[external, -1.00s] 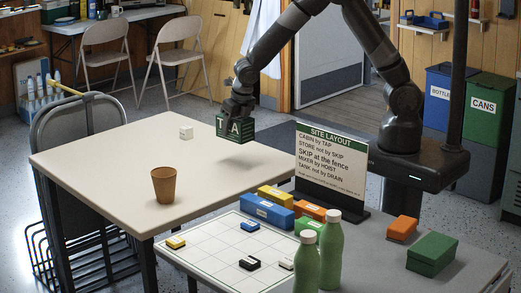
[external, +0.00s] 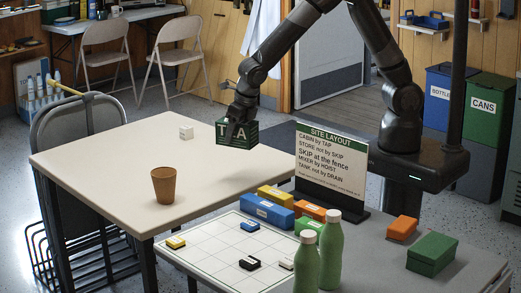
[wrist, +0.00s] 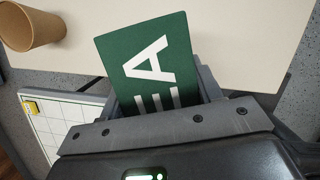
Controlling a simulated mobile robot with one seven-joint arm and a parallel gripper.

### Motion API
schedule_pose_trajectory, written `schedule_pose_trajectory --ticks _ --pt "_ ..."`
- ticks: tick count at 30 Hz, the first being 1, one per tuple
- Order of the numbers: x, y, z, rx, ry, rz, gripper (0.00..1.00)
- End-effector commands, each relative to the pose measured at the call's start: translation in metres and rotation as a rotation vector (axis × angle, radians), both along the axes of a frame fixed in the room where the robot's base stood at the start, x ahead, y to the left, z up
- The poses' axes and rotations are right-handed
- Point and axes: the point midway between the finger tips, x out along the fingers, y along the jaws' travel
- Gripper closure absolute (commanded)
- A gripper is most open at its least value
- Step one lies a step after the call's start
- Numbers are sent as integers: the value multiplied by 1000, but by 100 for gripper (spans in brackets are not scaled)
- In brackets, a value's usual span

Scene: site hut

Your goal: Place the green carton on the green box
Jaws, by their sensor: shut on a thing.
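The green carton (external: 237,133), with white letters on its side, hangs in my gripper (external: 241,113) by the far right edge of the cream table. My gripper is shut on it. In the wrist view the carton (wrist: 150,62) shows between the jaws, its lettered green face towards the camera. The carton looks clear of the tabletop, but its exact height is hard to tell. The green box (external: 432,254) sits at the right of the grey table in the foreground, well apart from the carton. The wrist view does not show the green box.
The sign (external: 330,167) stands on the grey table between carton and green box. Two green bottles (external: 331,252), an orange block (external: 402,228), yellow and blue blocks and a grid board (external: 205,255) are nearby.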

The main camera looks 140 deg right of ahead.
Motion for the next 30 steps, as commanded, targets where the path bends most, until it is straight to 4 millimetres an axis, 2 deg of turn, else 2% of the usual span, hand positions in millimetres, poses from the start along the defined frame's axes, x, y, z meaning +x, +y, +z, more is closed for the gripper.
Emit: schedule_pose_trajectory --ticks 1,6,11,15,23,30 --pt "18 24 2 -1 -1 56 66" --pt "61 97 8 0 -1 215 66" --pt "91 172 14 0 -1 366 66" --pt "108 240 18 1 -2 497 66" --pt "117 371 27 0 -1 739 66" --pt "97 491 36 0 -1 965 66"
